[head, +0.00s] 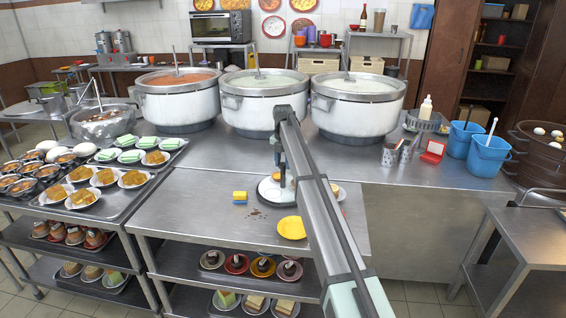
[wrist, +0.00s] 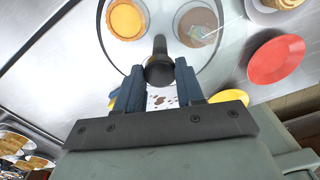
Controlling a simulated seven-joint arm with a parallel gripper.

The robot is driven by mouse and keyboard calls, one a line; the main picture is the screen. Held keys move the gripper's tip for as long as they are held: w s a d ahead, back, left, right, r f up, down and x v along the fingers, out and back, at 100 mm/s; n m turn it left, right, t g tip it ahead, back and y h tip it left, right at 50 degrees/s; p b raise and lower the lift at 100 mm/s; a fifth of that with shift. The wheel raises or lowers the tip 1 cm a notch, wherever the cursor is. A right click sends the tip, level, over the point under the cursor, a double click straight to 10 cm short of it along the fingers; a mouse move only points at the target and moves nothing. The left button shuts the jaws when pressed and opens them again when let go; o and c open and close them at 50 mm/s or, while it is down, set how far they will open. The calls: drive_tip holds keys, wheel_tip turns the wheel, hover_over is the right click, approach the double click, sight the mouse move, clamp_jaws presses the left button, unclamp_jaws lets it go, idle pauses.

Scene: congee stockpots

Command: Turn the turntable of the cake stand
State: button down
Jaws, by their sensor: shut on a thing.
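The cake stand (head: 267,192) is a pale round disc on the steel table in the head view, partly hidden behind my arm. In the wrist view its turntable (wrist: 156,16) carries an orange tart (wrist: 126,19) at the left and a brown round cake (wrist: 199,26) at the right. A dark knob (wrist: 159,48) stands at the turntable's near rim. My gripper (wrist: 159,70) is shut on this knob, with one blue finger on each side. In the head view my gripper (head: 279,175) points down at the stand.
A yellow plate (head: 291,228) lies in front of the stand, and a yellow-and-blue block (head: 240,197) lies left of it. A red plate (wrist: 276,60) is close on the right in the wrist view. Large stockpots (head: 256,104) stand behind. Dark crumbs lie on the table near the stand.

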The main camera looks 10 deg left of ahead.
drive_tip(key=shift+n, duration=2.4)
drive_tip(key=c, duration=0.7)
unclamp_jaws()
wheel_tip(320, 180, up, 14)
drive_tip(key=shift+f, duration=0.1)
